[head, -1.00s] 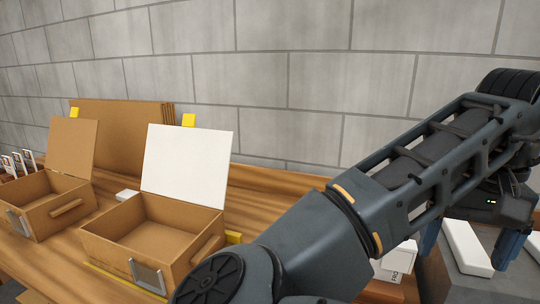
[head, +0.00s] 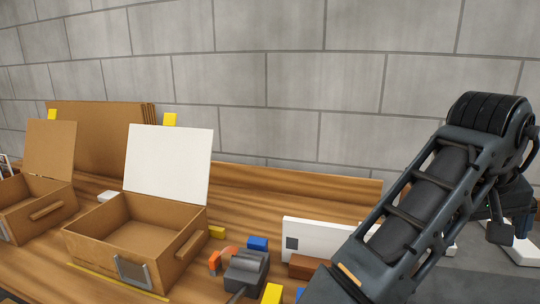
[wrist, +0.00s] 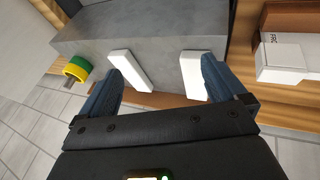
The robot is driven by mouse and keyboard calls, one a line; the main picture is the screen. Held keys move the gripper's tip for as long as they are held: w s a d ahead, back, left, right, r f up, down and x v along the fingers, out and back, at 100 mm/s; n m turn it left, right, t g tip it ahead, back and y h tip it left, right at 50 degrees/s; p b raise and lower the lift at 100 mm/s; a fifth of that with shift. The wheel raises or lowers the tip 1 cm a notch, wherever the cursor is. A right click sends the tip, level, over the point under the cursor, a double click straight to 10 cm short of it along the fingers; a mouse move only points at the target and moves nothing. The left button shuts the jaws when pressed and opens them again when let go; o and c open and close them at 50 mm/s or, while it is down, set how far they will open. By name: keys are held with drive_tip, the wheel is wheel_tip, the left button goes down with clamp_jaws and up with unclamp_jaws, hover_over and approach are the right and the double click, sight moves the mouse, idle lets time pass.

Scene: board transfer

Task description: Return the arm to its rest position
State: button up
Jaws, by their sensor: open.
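My arm crosses the right side of the head view. My gripper (wrist: 160,80) is open in the wrist view, with its two blue fingers spread wide and nothing between them but the grey block (wrist: 150,30) below. Two white bars (wrist: 128,70) lie on that block, one near each finger. I cannot tell whether the fingers touch them. In the head view the gripper is mostly hidden behind the arm at the right edge, above a white bar (head: 524,250).
An open cardboard box (head: 100,240) with a white board (head: 168,165) upright behind it stands left. Another open box (head: 30,210) is further left. Coloured blocks (head: 258,243) and a white panel (head: 315,240) stand near the arm. A white box (wrist: 282,62) is beside the grey block.

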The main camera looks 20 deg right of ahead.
drive_tip(key=d+r+n+t+h, duration=0.2)
drive_tip(key=d+r+h, duration=0.1)
drive_tip(key=d+h, duration=0.45)
drive_tip(key=s+a+f+n+t+y, duration=0.35)
drive_tip(key=a+f+n+t, duration=0.25)
drive_tip(key=a+f, duration=0.2)
drive_tip(key=s+a+f+n+t+y, duration=0.3)
drive_tip(key=a+f+n+t+y, duration=0.2)
drive_tip(key=a+f+t, duration=0.25)
drive_tip(key=s+a+f+m+y, duration=0.1)
drive_tip(key=s+a+m+y, duration=0.1)
drive_tip(key=s+a, duration=0.5)
drive_tip(key=s+a+f+m+g+y, duration=0.1)
drive_tip(key=s+a+m+y, duration=0.1)
drive_tip(key=s+a, duration=0.6)
drive_tip(key=s+m, duration=0.1)
drive_tip(key=s, duration=0.4)
drive_tip(key=shift+s+a+m+y, duration=0.15)
drive_tip(key=shift+s+m+y, duration=0.1)
drive_tip(key=shift+m+y, duration=0.15)
drive_tip(key=shift+c, duration=0.2)
